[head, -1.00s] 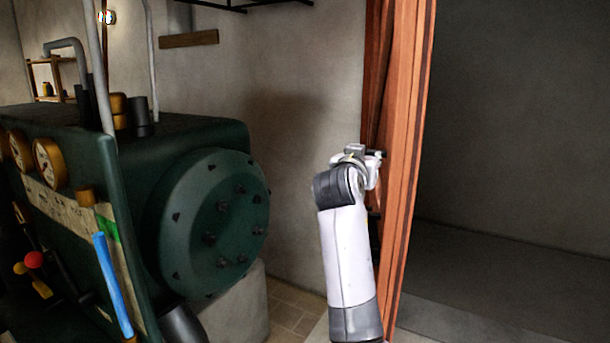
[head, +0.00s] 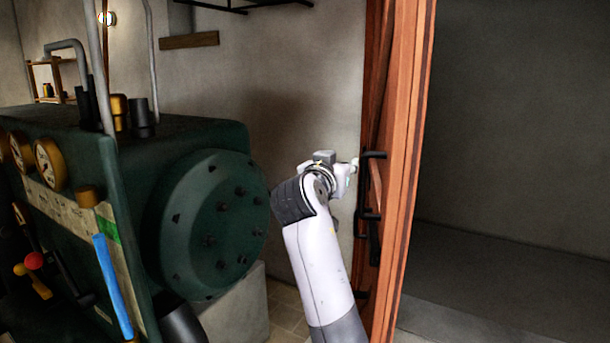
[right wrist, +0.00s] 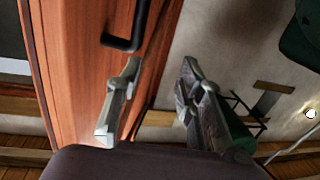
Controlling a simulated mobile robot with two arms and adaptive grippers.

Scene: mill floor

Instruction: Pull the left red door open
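The red-brown wooden door (head: 406,170) stands upright, seen nearly edge-on, right of centre in the head view. Black handles (head: 372,222) show on its left-hand face. In the right wrist view the door (right wrist: 80,60) fills the left side, with a black bar handle (right wrist: 124,38) at the top. My right gripper (head: 352,167) is just left of the door face, near the handles' height. In the wrist view my right gripper (right wrist: 160,70) has its fingers apart with nothing between them. The handle lies beyond the left finger. My left gripper is out of view.
A large dark green machine (head: 213,225) with gauges, levers and a round bolted end stands at left, close to my right arm. A pale block (head: 240,305) sits below it. Right of the door are a bare grey wall (head: 520,120) and clear floor (head: 500,285).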

